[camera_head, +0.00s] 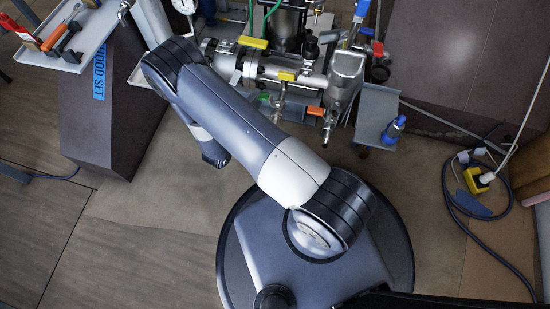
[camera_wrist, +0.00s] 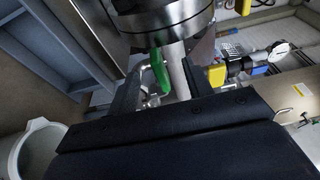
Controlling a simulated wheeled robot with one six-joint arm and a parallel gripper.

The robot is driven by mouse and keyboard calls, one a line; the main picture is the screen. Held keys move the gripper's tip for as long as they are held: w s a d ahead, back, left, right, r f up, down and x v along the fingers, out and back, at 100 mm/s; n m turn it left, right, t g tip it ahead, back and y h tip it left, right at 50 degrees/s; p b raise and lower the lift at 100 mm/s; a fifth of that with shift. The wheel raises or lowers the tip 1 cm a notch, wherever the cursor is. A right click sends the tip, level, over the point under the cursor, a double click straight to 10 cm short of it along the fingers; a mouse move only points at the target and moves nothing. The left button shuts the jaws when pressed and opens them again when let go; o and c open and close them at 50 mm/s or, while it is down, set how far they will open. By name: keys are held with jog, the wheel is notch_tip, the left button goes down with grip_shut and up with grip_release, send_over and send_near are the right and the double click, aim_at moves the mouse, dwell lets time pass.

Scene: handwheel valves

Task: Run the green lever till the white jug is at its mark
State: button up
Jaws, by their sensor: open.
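The green lever (camera_wrist: 159,71) shows in the wrist view, just below a large metal cylinder. My gripper (camera_wrist: 162,86) is open, with one dark finger on each side of the lever. I cannot tell whether either finger touches it. The white jug (camera_wrist: 21,150) is at the lower left of the wrist view, cut off by the frame edge. Its round rim is open upward; its mark and liquid level cannot be made out. In the head view my arm hides the gripper, and the jug cannot be seen.
Pipework with yellow levers (camera_head: 287,76) and an orange-red handle (camera_head: 315,111) stands close beyond my arm. A grey shelf (camera_head: 378,112) with a blue item (camera_head: 395,128) is at its right. A tool tray (camera_head: 72,52) is upper left.

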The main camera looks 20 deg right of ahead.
jog(key=shift+v, duration=2.9)
jog(key=shift+a, duration=0.1)
jog(key=p+v, duration=0.2)
jog(key=v, duration=0.8)
jog(key=shift+s+a+p, duration=0.2)
jog(key=shift+p, duration=0.2)
jog(key=b+x, duration=0.2)
jog(key=x, duration=1)
jog(key=shift+w+d+b, duration=0.25)
jog(key=shift+b, duration=0.15)
